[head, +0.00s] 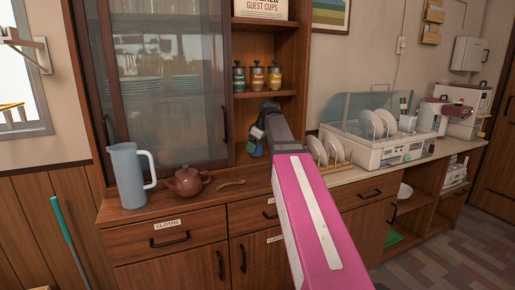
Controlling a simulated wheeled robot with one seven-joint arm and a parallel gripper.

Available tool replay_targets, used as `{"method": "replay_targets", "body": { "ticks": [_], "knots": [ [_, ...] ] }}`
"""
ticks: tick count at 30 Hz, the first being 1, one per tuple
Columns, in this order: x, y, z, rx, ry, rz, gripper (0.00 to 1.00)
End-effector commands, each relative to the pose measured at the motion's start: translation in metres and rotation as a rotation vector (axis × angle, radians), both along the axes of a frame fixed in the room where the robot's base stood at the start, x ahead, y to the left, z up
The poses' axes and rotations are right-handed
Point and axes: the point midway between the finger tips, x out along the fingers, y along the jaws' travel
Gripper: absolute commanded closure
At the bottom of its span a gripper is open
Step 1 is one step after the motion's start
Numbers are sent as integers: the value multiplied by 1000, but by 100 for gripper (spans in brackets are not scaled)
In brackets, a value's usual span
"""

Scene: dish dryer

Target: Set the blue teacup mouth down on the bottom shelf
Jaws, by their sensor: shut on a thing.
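My gripper (258,132) is at the open lower compartment of the wooden cabinet, seen small and from behind my pink and dark arm. It is shut on a small dark blue thing with a green patch, which looks like the blue teacup (255,150). Which way the mouth faces is too small to tell. The bottom shelf (242,160) is the floor of this compartment, below the jar shelf. The cup is close to this surface; whether it touches is unclear. My arm hides the right part of the compartment.
Several lidded jars (257,78) stand on the shelf above. A glass-door cabinet (168,90) is to the left. A blue-grey pitcher (128,175), a brown teapot (187,181) and a wooden spoon (229,184) lie on the counter. The dish dryer (385,150) and a plate rack (330,158) are right.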

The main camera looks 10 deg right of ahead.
Motion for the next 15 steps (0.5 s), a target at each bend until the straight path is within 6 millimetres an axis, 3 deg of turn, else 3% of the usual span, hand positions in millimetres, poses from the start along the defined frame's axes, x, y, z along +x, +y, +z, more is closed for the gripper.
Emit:
{"method": "replay_targets", "body": {
  "ticks": [15],
  "knots": [
    [46,8,-1,-1,-1,0,64]
  ]
}}
